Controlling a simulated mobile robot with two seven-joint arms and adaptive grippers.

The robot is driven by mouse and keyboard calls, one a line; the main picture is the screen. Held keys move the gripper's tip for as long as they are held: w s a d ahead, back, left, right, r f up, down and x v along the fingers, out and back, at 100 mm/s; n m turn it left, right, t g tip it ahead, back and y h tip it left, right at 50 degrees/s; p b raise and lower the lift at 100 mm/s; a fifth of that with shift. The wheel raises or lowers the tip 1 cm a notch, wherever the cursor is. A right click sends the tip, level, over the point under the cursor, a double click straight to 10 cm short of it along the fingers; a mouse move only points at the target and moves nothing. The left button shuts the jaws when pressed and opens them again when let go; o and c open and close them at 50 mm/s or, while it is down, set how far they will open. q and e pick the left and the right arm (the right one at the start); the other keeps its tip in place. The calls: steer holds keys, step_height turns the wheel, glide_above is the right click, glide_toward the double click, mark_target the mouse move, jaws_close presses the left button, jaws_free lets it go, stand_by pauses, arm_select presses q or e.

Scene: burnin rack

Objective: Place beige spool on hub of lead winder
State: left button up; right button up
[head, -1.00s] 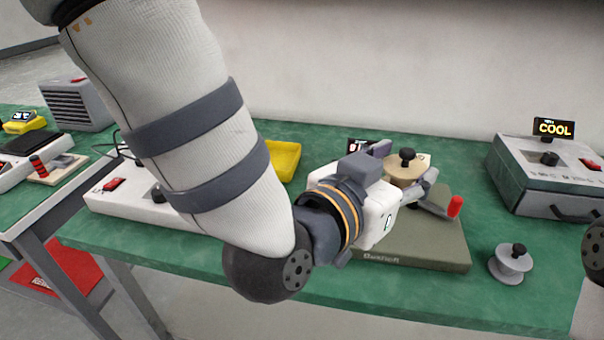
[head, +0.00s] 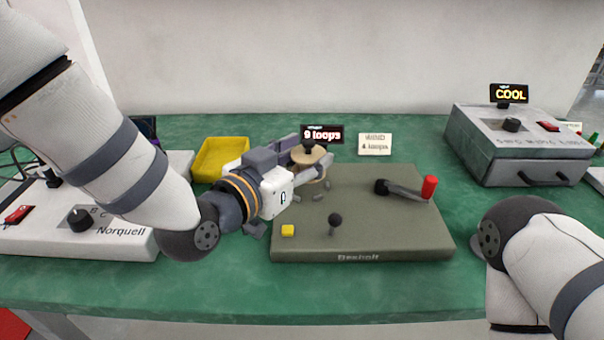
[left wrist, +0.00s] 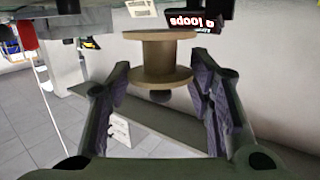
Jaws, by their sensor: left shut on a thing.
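In the left wrist view the beige spool (left wrist: 160,60) sits between the two finger pads (left wrist: 165,100). The winder is an olive box with a black crank arm, a red handle (head: 429,187), a black lever (head: 335,220) and a yellow button (head: 287,230). I cannot make out the hub or whether the spool touches it. My right gripper is out of view.
A "9 loops" display (head: 322,134) and a card (head: 375,144) stand behind the winder. A yellow tray (head: 222,158) and a white device (head: 110,238) are at left. A grey "COOL" box (head: 520,155) is at back right. My right arm covers the front right.

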arm_select(q)
steer(key=f, duration=0.4)
steer(key=shift+w+a+b, duration=0.15)
steer(key=shift+w+b, duration=0.15)
steer(key=shift+r, duration=0.2)
steer(key=shift+f, duration=0.15)
steer(key=o, duration=1.2)
steer(key=shift+c, duration=0.2)
